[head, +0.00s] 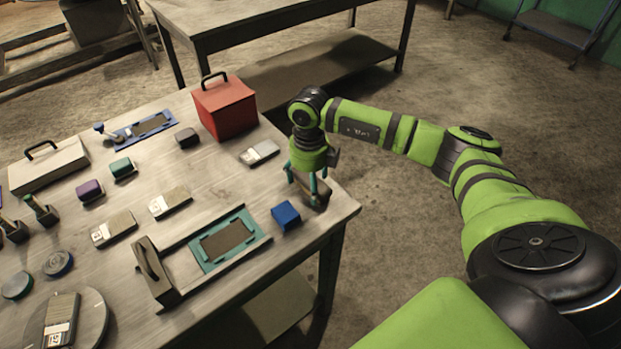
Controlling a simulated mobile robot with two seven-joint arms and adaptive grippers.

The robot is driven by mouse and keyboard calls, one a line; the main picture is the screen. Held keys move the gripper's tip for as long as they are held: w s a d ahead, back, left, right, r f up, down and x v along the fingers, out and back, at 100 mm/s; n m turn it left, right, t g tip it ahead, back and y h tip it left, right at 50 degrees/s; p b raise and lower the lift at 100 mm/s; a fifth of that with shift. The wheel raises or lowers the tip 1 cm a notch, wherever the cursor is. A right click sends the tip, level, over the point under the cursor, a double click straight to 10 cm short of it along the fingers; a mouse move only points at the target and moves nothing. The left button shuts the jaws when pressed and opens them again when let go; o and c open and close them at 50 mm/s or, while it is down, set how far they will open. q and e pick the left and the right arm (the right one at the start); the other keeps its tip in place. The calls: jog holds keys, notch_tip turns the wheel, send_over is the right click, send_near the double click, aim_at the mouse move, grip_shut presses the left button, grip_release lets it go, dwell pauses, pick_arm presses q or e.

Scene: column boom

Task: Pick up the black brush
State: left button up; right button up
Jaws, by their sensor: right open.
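My right gripper (308,186) points down over the right end of the table, with its teal fingers apart. A dark, blocky object (322,193) sits on the table right at these fingers and is partly covered by them. It may be the black brush, but its shape is not clear. I cannot tell if the fingers touch it. A small black block (187,138) lies farther left, left of the red box, and is apart from the gripper. My left gripper is not in view.
On the wooden table (225,185), a blue block (286,215) lies left of the gripper, and a red box (225,106) with a handle stands behind it. A teal-framed tray (228,240) and several grey-white packs lie farther left. The table's right edge is close to the gripper.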

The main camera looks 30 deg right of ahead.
jog(key=shift+f, duration=0.25)
jog(key=c, duration=1.3)
jog(key=shift+c, duration=0.2)
jog(key=shift+r, duration=0.1)
